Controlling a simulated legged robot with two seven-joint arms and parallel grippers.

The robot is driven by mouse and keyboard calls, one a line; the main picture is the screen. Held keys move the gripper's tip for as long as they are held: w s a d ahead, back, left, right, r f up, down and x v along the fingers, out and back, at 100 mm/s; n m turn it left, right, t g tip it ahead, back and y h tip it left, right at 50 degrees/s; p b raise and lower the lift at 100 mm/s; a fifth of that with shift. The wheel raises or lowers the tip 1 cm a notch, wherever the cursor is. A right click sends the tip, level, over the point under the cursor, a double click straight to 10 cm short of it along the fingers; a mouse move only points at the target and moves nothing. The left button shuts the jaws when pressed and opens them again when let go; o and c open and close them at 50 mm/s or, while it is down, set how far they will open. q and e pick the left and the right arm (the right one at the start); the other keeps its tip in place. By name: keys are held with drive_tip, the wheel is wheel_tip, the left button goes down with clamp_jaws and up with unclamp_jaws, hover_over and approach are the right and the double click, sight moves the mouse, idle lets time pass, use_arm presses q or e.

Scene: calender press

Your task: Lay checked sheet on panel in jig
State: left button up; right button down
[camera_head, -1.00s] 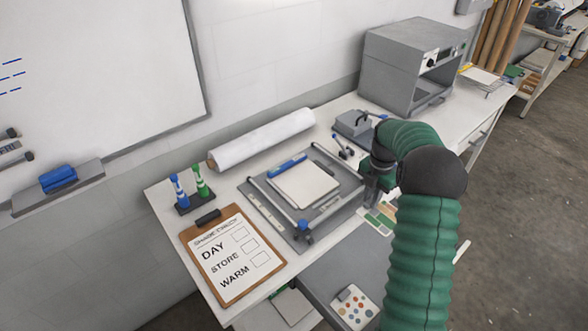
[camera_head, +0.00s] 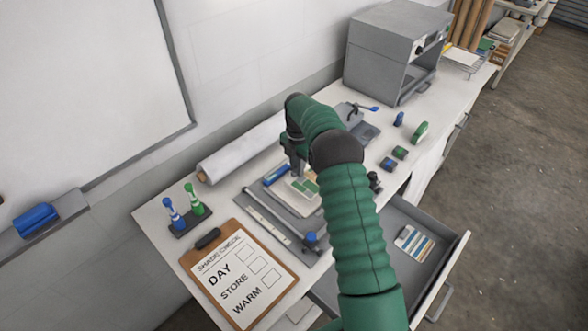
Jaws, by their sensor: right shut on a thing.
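The checked sheet (camera_head: 307,187), with green and pale squares, is in my right gripper (camera_head: 297,172), which is shut on it. The sheet is over the pale panel (camera_head: 302,208) in the grey jig (camera_head: 269,226). My forearm hides the right part of the panel and jig. I cannot tell whether the sheet touches the panel. My left gripper is not in view.
A blue bar (camera_head: 277,175) lies at the panel's back left. A clipboard (camera_head: 238,275) and bottle stand (camera_head: 190,222) are left of the jig. A white roll (camera_head: 240,152) lies behind. An open drawer (camera_head: 405,215) holds a striped sheet (camera_head: 414,243).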

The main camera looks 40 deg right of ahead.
drive_tip(key=shift+w+a+f, duration=0.15)
drive_tip(key=shift+w+a, duration=0.25)
drive_tip(key=shift+w, duration=0.35)
drive_tip(key=shift+w+a+f, duration=0.1)
drive_tip(key=shift+f, duration=0.15)
drive_tip(key=shift+s+f+p, duration=0.25)
drive_tip(key=shift+f+p, duration=0.15)
drive_tip(key=shift+f, duration=0.15)
drive_tip(key=shift+s+f+p, duration=0.2)
drive_tip(key=shift+f+p, duration=0.2)
drive_tip(key=shift+f, duration=0.1)
drive_tip(key=shift+d+f, duration=0.25)
drive_tip(key=shift+f, duration=0.05)
drive_tip(key=c, duration=1.5)
unclamp_jaws()
drive_tip(key=shift+w+f, duration=0.1)
drive_tip(key=shift+w, duration=0.05)
drive_tip(key=shift+o, duration=0.8)
drive_tip(key=shift+a, duration=0.15)
drive_tip(key=shift+r, duration=0.2)
